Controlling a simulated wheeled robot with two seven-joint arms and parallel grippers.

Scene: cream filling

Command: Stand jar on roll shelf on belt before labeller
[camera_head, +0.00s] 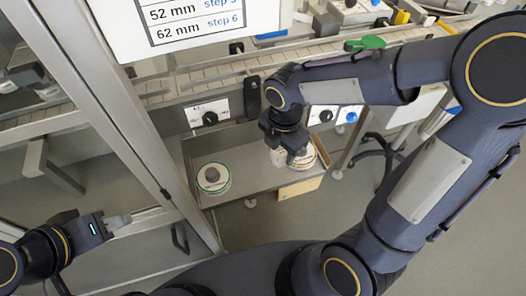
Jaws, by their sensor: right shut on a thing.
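My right gripper (290,152) reaches down over the right part of a grey metal tray-like shelf (252,187). It is shut on a pale jar (310,161), which the fingers partly hide; I cannot tell whether the jar touches the shelf. Another round white jar (213,179) with a dark lid centre and a green band stands at the shelf's left. My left gripper (122,220) is low at the left, away from the jars; its jaw gap is not clear. The belt (215,72) runs across behind the shelf. I cannot make out which machine is the labeller.
A sign (185,22) hides part of the belt. A metal frame post (135,130) stands between my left gripper and the shelf. Control panels with knobs (210,117) are below the belt. Floor is open at lower right.

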